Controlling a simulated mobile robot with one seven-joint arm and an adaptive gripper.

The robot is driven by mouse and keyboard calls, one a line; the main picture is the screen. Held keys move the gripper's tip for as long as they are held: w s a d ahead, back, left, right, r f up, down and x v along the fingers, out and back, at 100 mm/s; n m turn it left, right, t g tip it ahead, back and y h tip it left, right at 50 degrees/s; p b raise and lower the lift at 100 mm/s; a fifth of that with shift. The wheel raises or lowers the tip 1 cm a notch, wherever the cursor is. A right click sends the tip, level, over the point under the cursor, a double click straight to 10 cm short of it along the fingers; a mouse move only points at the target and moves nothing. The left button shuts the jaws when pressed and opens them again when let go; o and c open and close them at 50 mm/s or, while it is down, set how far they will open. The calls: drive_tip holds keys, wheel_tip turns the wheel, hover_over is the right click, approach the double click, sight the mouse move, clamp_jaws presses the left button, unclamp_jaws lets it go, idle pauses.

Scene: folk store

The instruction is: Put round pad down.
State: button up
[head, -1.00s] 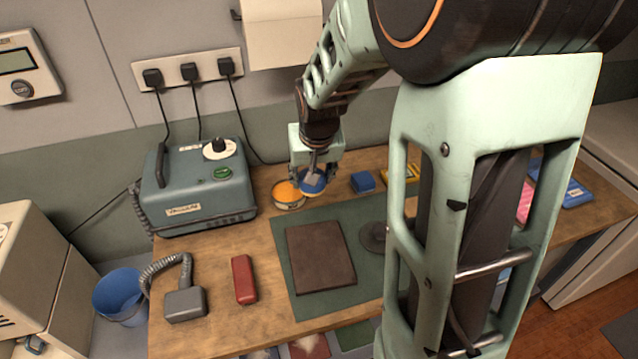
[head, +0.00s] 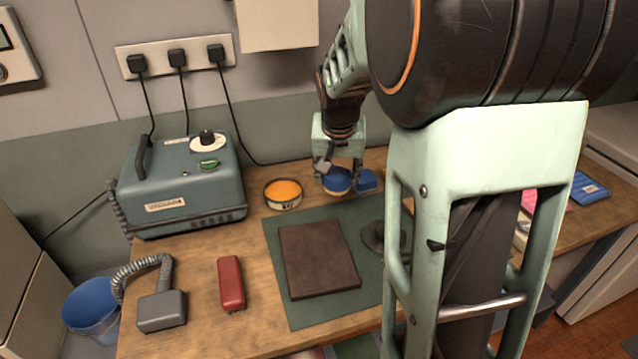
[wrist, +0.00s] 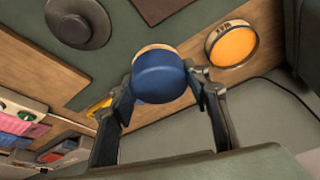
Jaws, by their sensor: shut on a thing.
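The round pad (head: 337,183) is blue on one side, with a tan edge that shows in the wrist view (wrist: 160,80). My gripper (head: 338,177) is shut on it, with one finger on each side of the pad in the wrist view. The pad is at the back of the bench, between the orange-filled round tin (head: 283,193) and a small blue block (head: 367,181). It is clear of the tin and close to the block. I cannot tell whether its underside touches the bench.
A green mat (head: 290,309) holds a dark brown slab (head: 318,262) and a grey round disc (head: 374,237). A vacuum unit (head: 182,185), a grey handpiece (head: 162,310) and a red block (head: 231,284) are left. Bare wood shows left of the mat.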

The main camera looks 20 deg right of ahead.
drive_tip(key=w+d+f, duration=0.2)
drive_tip(key=w+f, duration=0.2)
drive_tip(key=w, duration=0.4)
hover_over(328, 194)
drive_tip(key=f, duration=0.4)
drive_tip(key=shift+s+a+f, duration=0.1)
drive_tip(key=shift+s+f, duration=0.1)
drive_tip(key=shift+f, duration=0.15)
drive_tip(key=shift+w+f, duration=0.3)
drive_tip(key=shift+f, duration=0.2)
drive_tip(key=shift+f+b, duration=0.5)
drive_tip(key=shift+f, duration=1.15)
drive_tip(key=o, duration=1)
drive_tip(key=shift+r, duration=0.1)
drive_tip(key=shift+s+r, duration=0.1)
drive_tip(key=shift+r, duration=0.4)
drive_tip(key=p+v, duration=0.1)
drive_tip(key=v, duration=1)
drive_tip(key=shift+s+r, duration=0.15)
drive_tip(key=shift+r, duration=0.05)
